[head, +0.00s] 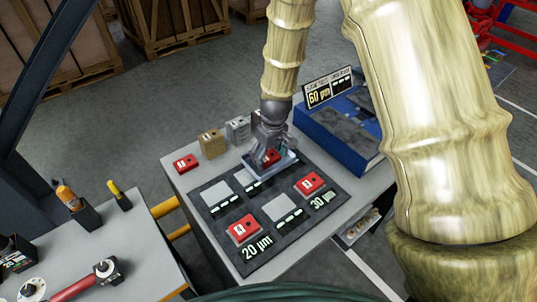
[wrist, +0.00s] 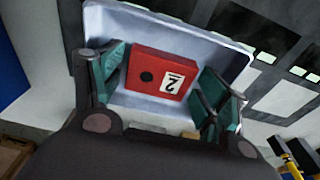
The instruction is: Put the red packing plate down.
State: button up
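A small red plate (wrist: 160,72) with a black dot and a white label marked 2 lies between my fingers in the wrist view. It also shows under my gripper in the head view (head: 271,156). Behind it is a shallow pale tray (wrist: 228,50). My gripper (wrist: 165,78) has teal pads on either side of the plate, with narrow gaps that look open. In the head view my gripper (head: 268,160) points down over the tray (head: 286,163) at the far edge of the dark mat; its fingers partly hide the plate. Whether the plate's underside touches the tray is unclear.
The dark mat (head: 273,244) has pale squares and holds red plates at 20 µm (head: 243,229) and 30 µm (head: 309,184). Another red plate (head: 186,163) and small blocks (head: 212,143) stand behind-left. A blue case with a 60 µm sign (head: 338,136) stands to the right.

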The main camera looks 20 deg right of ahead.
aim_at(271, 160)
dwell(0.3)
notch_tip(271, 160, up, 12)
jog(key=s+b, duration=0.1)
jog(key=b, duration=0.1)
jog(key=shift+s+d+b, duration=0.2)
jog(key=shift+d+b, duration=0.05)
jog(key=shift+b, duration=0.05)
dwell(0.4)
jog(key=shift+a, duration=0.1)
dwell(0.3)
